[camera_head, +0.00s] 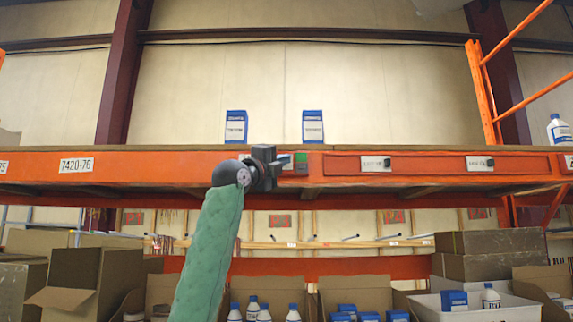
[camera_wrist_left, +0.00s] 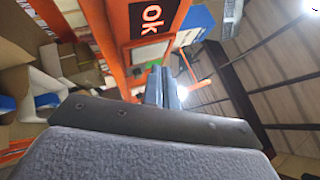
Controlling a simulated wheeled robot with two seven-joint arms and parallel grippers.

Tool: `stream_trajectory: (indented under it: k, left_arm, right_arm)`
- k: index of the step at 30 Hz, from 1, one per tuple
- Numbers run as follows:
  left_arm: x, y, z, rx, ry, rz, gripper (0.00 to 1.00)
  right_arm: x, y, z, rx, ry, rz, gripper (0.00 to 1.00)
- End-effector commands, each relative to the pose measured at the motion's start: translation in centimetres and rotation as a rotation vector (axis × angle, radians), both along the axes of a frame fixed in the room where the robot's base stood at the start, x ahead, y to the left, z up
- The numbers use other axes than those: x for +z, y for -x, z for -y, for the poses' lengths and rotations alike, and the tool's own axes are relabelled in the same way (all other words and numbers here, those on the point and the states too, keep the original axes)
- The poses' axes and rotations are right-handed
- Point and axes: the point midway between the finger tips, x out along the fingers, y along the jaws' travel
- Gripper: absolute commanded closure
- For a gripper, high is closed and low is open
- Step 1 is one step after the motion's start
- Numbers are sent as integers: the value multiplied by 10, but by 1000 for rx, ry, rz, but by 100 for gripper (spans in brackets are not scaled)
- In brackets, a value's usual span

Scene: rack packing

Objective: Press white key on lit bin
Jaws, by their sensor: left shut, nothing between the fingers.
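In the left wrist view the closed fingers (camera_wrist_left: 163,72) rise in front of an orange surface, just below a dark display reading "ok" (camera_wrist_left: 150,18) in orange-red. Two other modules, one with a white label (camera_head: 376,163) and one further right (camera_head: 480,163), sit on the beam. My right gripper is not in view.
Two blue-and-white boxes stand on the upper shelf, one at left (camera_head: 236,127) and one near the middle (camera_head: 312,127). A white bottle (camera_head: 559,131) stands far right. Below are open cartons, a white tote (camera_head: 478,314) and several bottles. The orange beam (camera_head: 130,168) spans the view.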

Motion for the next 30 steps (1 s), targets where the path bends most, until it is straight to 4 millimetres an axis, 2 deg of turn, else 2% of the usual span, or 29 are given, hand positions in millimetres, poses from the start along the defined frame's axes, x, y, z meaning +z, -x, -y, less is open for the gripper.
stream_trajectory:
  k: [5, 22, 30]
  left_arm:
    - [-1, 2, 0, 0, -1, 1, 100]
    - [-1, 45, 0, 0, -1, 1, 100]
    - [0, 50, 0, 0, 0, 0, 100]
  right_arm:
    - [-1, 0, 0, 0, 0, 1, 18]
    - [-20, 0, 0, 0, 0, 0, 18]
    - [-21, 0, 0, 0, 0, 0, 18]
